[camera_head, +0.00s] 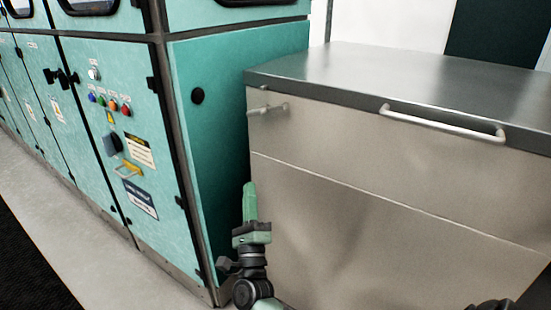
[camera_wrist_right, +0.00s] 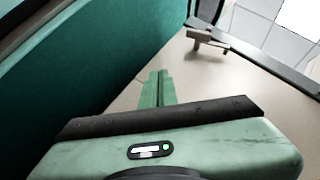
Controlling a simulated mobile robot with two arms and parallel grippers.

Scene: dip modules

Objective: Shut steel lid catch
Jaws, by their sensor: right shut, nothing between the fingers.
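The steel lid catch (camera_head: 268,108) is a small metal piece at the upper left of the steel chest's front, just below the lid (camera_head: 345,75). In the right wrist view the catch (camera_wrist_right: 207,40) stands out from the chest's front near the top. I cannot tell whether it is fastened. My right gripper (camera_head: 249,187) is shut and empty, pointing up, below the catch and apart from it. Its closed fingers also show in the wrist view (camera_wrist_right: 159,76). My left gripper is not in view.
A teal electrical cabinet (camera_head: 220,100) with buttons and labels stands close on the left of the steel chest (camera_head: 400,210). A long bar handle (camera_head: 440,124) runs along the chest's upper front. Clear grey floor (camera_head: 100,250) lies at the lower left.

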